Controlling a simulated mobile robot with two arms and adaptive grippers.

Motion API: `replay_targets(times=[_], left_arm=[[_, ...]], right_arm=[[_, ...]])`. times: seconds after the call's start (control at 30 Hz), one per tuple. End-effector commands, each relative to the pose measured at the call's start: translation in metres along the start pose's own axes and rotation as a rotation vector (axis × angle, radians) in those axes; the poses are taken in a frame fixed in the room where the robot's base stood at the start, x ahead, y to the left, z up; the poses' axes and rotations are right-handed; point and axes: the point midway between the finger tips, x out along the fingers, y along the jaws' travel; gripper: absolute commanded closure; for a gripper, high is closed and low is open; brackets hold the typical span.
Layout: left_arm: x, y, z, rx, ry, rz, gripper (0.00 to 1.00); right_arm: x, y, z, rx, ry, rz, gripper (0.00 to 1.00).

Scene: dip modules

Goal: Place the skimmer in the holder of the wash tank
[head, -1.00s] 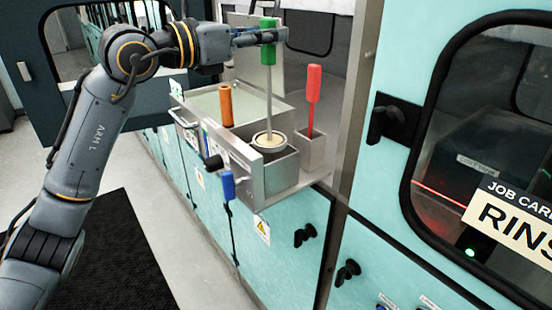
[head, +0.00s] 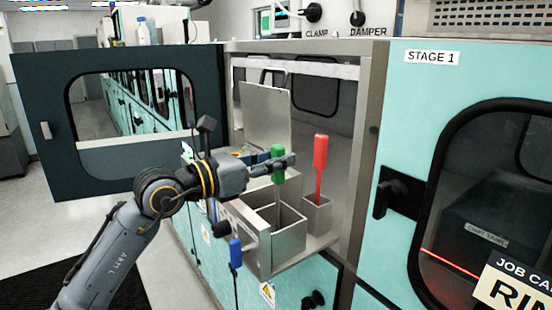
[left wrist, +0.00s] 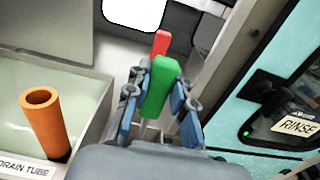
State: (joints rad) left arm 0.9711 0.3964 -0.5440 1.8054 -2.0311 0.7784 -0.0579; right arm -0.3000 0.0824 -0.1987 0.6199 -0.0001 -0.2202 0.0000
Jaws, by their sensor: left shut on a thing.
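My left gripper (head: 284,164) is shut on the green handle of a long-rod tool (head: 278,153), which I take for the skimmer. In the left wrist view, the green handle (left wrist: 158,85) sits between my blue-padded fingers (left wrist: 163,98). The rod hangs nearly upright into the open square steel box (head: 268,250) at the front of the wash station. The tool's lower end is hidden inside the box, so I cannot tell whether it touches the bottom. A small steel holder (head: 317,216) to the right holds a red-handled tool (head: 320,153). My right gripper is not in view.
An orange drain tube (left wrist: 45,120) stands in the liquid-filled tank (left wrist: 85,100) beside the box. A blue-handled valve (head: 235,253) sits on the box's front. The dark door (head: 40,100) is open at left; a steel frame post (head: 362,150) stands at right.

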Motion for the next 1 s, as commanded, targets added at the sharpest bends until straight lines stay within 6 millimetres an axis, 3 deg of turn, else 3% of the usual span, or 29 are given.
replay_targets(times=[0.03, 0.13, 0.53, 0.67, 1.0], left_arm=[[0.0, 0.0, -0.002, 0.0, 0.0, 0.0, 0.75], [0.0, 0.0, -0.001, 0.0, 0.0, 0.0, 0.54], [-0.003, 0.001, 0.0, 0.0, 0.0, 0.001, 0.54], [-0.023, 0.001, -0.003, 0.003, 0.001, 0.003, 0.54], [-0.094, 0.001, -0.003, 0.003, 0.003, 0.003, 0.54]], right_arm=[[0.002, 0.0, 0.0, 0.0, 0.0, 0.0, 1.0], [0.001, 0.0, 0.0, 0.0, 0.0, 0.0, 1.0], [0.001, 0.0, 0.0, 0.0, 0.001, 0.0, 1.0], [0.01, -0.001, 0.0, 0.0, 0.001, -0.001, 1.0], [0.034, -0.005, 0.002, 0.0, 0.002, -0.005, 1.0]])
